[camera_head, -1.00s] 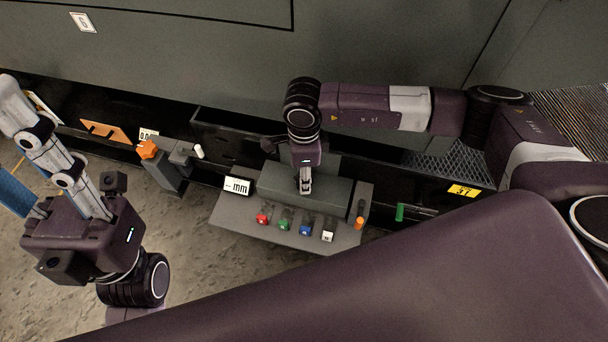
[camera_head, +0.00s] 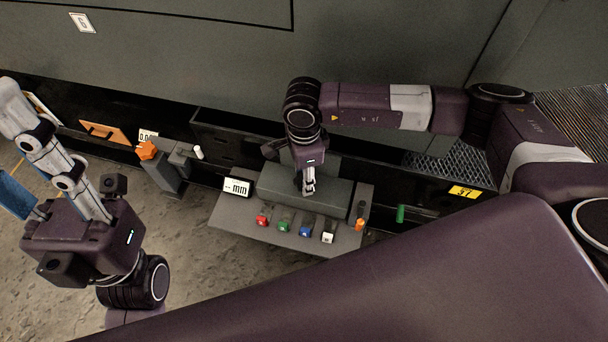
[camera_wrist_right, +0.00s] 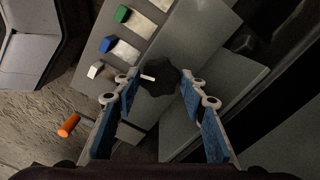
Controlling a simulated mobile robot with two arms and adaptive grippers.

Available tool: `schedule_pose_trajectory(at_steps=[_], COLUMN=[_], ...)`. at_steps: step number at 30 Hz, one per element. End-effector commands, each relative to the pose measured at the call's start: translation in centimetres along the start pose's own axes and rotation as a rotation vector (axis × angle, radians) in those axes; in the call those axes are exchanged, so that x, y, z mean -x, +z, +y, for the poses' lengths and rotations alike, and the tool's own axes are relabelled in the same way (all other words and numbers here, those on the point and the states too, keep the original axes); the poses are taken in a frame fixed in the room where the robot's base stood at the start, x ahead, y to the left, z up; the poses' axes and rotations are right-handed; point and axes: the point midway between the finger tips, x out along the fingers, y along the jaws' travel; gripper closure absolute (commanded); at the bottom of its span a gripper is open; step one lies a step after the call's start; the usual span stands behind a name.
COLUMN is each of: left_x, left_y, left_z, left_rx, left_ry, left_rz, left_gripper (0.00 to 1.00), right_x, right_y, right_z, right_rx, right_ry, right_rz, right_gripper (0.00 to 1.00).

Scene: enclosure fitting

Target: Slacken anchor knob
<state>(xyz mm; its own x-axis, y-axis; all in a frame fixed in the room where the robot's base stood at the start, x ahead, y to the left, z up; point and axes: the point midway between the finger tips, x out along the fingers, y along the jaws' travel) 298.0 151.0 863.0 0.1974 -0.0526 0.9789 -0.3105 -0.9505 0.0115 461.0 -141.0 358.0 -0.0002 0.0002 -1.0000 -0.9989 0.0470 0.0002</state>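A dark lobed knob (camera_wrist_right: 160,77) with a white mark shows in the right wrist view, on the grey panel; I take it to be the anchor knob. My right gripper (camera_wrist_right: 160,84) is open, with one blue-padded finger on each side of the knob. The tips are close to its edge; I cannot tell whether they touch. In the head view my right gripper (camera_head: 309,187) points down over the grey block of the console and hides the knob. My left gripper (camera_head: 17,148) is at the far left, fingers spread, with nothing seen between them.
The console (camera_head: 235,216) carries red, green, blue and white switches along its front and a "mm" display (camera_head: 237,186). An orange-tipped handle (camera_head: 359,224) is at its right end. An orange knob (camera_head: 147,150) tops a post to the left. Floor in front is clear.

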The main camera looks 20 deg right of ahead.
Motion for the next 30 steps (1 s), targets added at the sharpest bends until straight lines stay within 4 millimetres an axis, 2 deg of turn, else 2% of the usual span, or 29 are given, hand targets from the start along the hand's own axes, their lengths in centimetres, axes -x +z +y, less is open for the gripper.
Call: schedule_pose_trajectory(at_steps=[1,3,14,17,24,30], left_x=[0.0,0.0,-0.1,-0.1,0.0,0.0], left_y=[0.0,0.0,-0.1,-0.1,0.0,0.0], left_z=[0.0,0.0,-0.1,-0.1,0.0,0.0], left_rx=[0.000,0.000,-0.002,-0.001,-0.001,0.000], left_ry=[0.000,0.000,-0.002,-0.001,-0.001,0.000], left_rz=[0.000,0.000,0.004,0.003,0.001,0.000], left_gripper=[0.60,0.60,0.60,0.60,0.60,0.60], right_x=[0.0,0.0,0.5,1.8,7.0,10.4], right_y=[0.0,0.0,0.0,0.0,0.0,0.0], right_z=[0.0,0.0,-0.1,-0.1,-0.1,-0.1], right_rx=[0.000,-0.001,-0.001,-0.001,0.000,-0.001], right_ry=[-0.001,0.000,-0.002,-0.002,-0.004,-0.003], right_rz=[0.000,0.000,-0.001,-0.001,-0.001,-0.001], right_gripper=[0.54,0.46,0.46,0.46,0.46,0.46])
